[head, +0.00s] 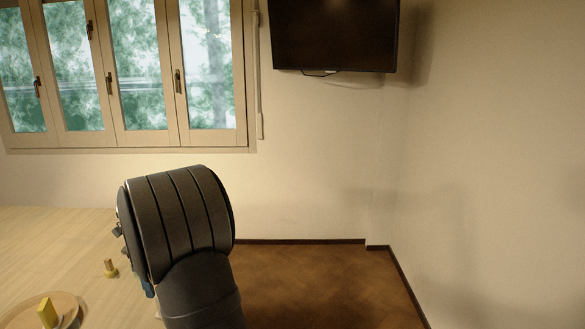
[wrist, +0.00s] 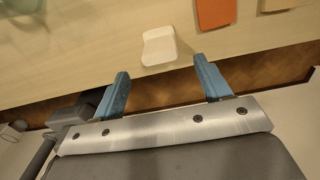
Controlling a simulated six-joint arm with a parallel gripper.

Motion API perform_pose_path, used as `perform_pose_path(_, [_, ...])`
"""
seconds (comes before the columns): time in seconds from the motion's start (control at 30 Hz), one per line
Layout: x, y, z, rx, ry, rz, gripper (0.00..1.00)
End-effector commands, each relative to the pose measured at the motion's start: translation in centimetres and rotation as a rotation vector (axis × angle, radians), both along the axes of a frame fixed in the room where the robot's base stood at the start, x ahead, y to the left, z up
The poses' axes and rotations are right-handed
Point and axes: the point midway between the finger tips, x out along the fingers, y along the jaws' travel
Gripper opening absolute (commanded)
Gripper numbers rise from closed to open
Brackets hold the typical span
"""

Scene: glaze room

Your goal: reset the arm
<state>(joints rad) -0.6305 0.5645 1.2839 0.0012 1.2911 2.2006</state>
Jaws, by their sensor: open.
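My gripper (wrist: 160,70) shows in the wrist view with its two blue fingers spread wide apart. No object is held between them. The fingers point toward the edge of a pale wooden table (wrist: 80,50). In the head view my dark arm hides most of the gripper.
On the table in the wrist view are a cream piece (wrist: 160,45) beyond the fingertips and an orange piece (wrist: 215,12). In the head view, a round wooden plate (head: 68,306) bears a yellow block (head: 47,312). A small wooden peg (head: 110,269) stands nearby. Floor (head: 310,285) lies right.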

Motion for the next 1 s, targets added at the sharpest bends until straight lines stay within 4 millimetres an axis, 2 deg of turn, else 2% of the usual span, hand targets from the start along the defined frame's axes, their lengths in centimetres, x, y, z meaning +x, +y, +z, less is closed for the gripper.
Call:
perform_pose_path(0.17, [0.0,0.0,3.8,0.002,-0.002,0.000,0.70])
perform_pose_path(0.2, [-0.1,-0.1,2.5,-0.004,0.005,0.000,0.70])
perform_pose_path(0.3, [-0.1,-0.1,0.3,-0.004,0.005,0.000,0.70])
perform_pose_path(0.77, [-0.1,-0.1,-9.0,-0.003,0.004,0.000,0.70])
perform_pose_path(0.97, [0.0,0.0,-4.7,0.002,-0.003,0.000,0.70])
perform_pose_path(1.0, [0.1,-0.5,-4.1,0.001,-0.002,-0.002,0.70])
